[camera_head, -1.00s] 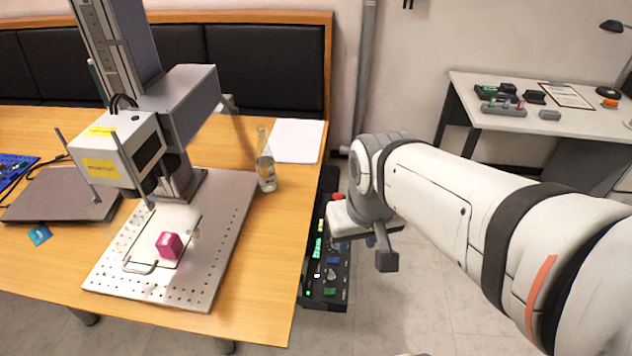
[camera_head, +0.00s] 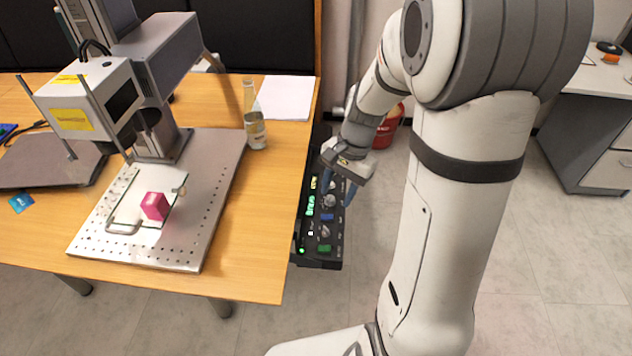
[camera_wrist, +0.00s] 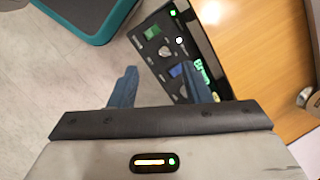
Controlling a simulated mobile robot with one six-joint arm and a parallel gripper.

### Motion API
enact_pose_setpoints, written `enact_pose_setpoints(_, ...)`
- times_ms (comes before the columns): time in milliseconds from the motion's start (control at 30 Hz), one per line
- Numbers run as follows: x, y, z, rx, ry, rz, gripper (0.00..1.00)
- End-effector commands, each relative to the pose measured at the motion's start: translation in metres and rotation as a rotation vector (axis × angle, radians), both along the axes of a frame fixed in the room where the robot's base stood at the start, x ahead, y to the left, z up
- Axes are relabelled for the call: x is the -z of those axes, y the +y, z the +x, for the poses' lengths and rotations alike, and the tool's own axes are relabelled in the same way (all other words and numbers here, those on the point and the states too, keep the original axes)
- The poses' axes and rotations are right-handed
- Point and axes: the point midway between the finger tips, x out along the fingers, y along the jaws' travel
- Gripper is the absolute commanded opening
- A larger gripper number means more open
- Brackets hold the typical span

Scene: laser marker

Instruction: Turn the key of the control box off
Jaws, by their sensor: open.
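The control box (camera_head: 318,257) is a black panel low beside the right edge of the wooden table. It carries a lit green light, green displays and several buttons and knobs. I cannot tell for certain which of these is the key. My gripper (camera_head: 348,190) is above the panel's right side in the head view, fingers pointing down. In the wrist view the panel (camera_wrist: 205,45) runs diagonally past the fingertips, and my open gripper (camera_wrist: 160,85) has its blue fingers apart with nothing between them. The right finger overlaps the panel and hides part of it.
The wooden table (camera_head: 262,225) borders the panel on the left. On it stand the laser marker (camera_head: 165,60), its perforated plate (camera_head: 90,245) with a pink cube (camera_head: 154,206), and a glass bottle (camera_head: 255,130). A red bin (camera_head: 392,128) stands behind my arm.

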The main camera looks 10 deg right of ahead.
Motion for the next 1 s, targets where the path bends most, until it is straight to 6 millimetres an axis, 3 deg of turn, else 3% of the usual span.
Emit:
enact_pose_setpoints(33, 0.024, -0.004, 0.008, 0.059, 0.040, 0.017, 0.44)
enact_pose_setpoints(200, 0.065, -0.010, 0.025, 0.215, 0.128, 0.053, 0.44)
enact_pose_setpoints(433, 0.089, -0.011, 0.031, 0.289, 0.171, 0.069, 0.44)
enact_pose_setpoints(800, 0.140, 0.009, 0.021, 0.285, 0.171, 0.068, 0.44)
enact_pose_setpoints(1000, 0.154, 0.014, 0.019, 0.286, 0.169, 0.068, 0.44)
